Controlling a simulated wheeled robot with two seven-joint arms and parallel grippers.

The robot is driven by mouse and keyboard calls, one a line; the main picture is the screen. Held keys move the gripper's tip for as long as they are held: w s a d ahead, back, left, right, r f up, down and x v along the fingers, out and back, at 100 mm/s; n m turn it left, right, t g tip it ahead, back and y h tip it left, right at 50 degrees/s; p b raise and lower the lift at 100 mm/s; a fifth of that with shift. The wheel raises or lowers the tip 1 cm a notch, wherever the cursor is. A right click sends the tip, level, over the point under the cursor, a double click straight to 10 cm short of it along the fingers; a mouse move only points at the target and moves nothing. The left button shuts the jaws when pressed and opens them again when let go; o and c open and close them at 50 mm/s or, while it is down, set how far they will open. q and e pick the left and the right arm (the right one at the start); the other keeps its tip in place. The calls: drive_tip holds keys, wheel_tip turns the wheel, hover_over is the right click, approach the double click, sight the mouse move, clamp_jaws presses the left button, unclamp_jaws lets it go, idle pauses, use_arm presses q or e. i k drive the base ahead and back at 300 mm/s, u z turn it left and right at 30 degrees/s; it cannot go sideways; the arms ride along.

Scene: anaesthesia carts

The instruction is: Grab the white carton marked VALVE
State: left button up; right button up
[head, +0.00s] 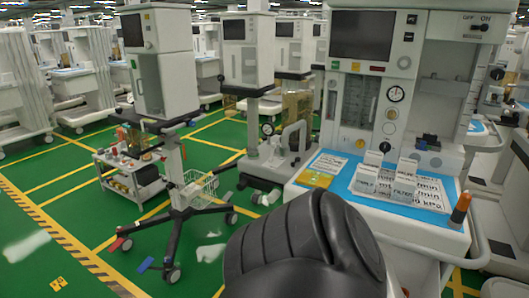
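Neither of my grippers shows. A large dark rounded part of mine fills the bottom middle and covers the floor and the cart's front left.
A yellow pad (315,179) lies at the left of the blue top. An orange-tipped dark cylinder (460,208) stands at its right front corner.

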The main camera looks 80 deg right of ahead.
sight(406, 166)
drive_tip(key=k, duration=2.2)
